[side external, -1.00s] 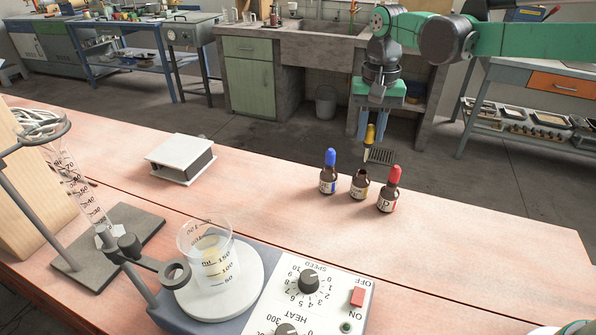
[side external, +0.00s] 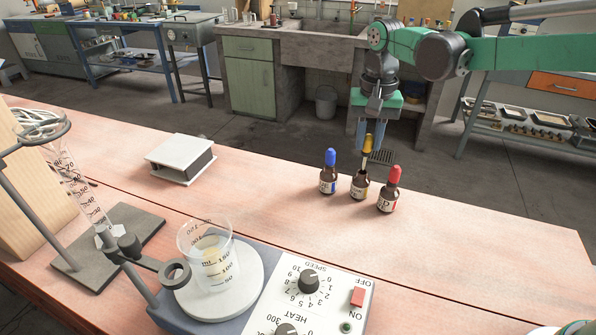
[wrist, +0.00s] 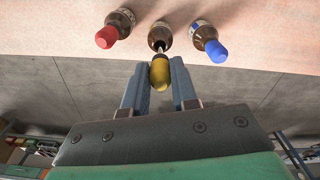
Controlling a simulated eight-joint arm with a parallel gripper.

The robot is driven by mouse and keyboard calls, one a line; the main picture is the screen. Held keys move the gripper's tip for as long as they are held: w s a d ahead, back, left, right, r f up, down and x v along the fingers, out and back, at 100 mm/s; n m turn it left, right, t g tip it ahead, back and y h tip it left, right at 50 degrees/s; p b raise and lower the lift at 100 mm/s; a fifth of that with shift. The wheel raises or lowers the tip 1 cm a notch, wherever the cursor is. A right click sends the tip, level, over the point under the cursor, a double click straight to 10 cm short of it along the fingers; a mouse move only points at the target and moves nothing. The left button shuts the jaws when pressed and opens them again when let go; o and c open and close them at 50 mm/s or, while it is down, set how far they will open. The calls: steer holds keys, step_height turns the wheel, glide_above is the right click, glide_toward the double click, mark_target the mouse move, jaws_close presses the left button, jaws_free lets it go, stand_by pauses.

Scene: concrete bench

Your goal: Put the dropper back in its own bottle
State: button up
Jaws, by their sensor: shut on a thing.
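The dropper (side external: 367,144) has a yellow bulb, and my gripper (side external: 366,132) is shut on it. In the wrist view the yellow bulb (wrist: 160,73) is between the two blue-grey fingers (wrist: 160,88). The open brown bottle (side external: 360,187), with a yellowish label, stands between the two capped bottles. The dropper's tip is at the mouth of this bottle (wrist: 160,37), and the bulb is still above the neck. I cannot tell how far the tip is inside.
A blue-capped bottle (side external: 328,173) stands close on the left and a red-capped bottle (side external: 388,190) close on the right. A white-and-dark box (side external: 181,158), a beaker (side external: 209,258) on a hotplate (side external: 318,292) and a clamp stand (side external: 110,240) are farther left. The bench right of the bottles is clear.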

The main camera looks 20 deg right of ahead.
mark_target(367, 152)
steer(key=shift+f, duration=0.9)
steer(key=shift+f, duration=1)
steer(key=o, duration=1.1)
steer(key=shift+o, duration=0.2)
steer(key=shift+r, duration=0.1)
steer(key=shift+r, duration=3.4)
